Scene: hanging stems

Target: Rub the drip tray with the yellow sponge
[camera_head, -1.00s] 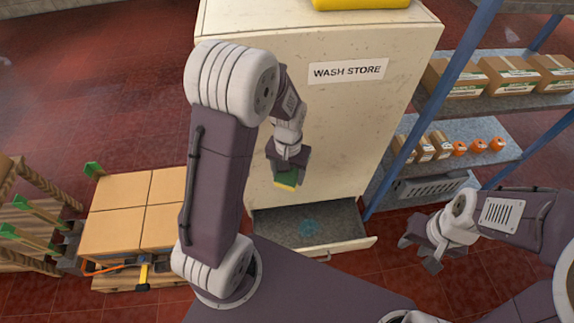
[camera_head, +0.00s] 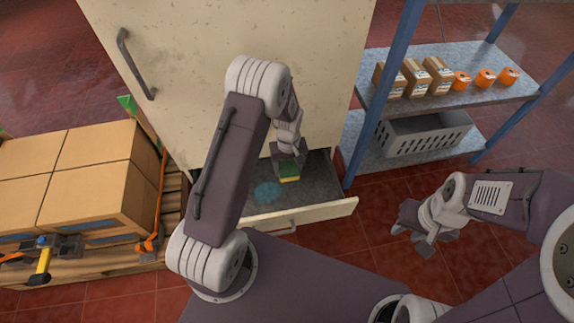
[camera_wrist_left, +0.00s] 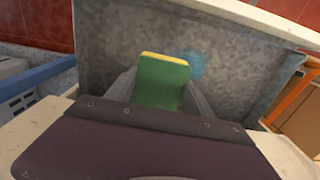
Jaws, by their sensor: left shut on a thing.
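The sponge (camera_head: 289,176), green with a yellow layer, is held in my left gripper (camera_head: 288,165). In the left wrist view the sponge (camera_wrist_left: 160,85) stands out between the shut fingers, its yellow edge at the far end. The drip tray (camera_head: 318,187) is the grey, shallow, pulled-out tray at the foot of the cream cabinet. A blue patch (camera_head: 267,191) lies on its floor and also shows beside the sponge in the left wrist view (camera_wrist_left: 190,64). The sponge is over the tray, right of the patch; contact with the floor cannot be told. My right gripper (camera_head: 415,233) is empty and open.
The cream cabinet (camera_head: 250,60) rises behind the tray. A blue-post shelf (camera_head: 460,90) with small boxes, orange items and a grey crate (camera_head: 425,135) stands at right. Cardboard boxes (camera_head: 80,180) on a pallet stand at left. The floor under my right gripper is clear.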

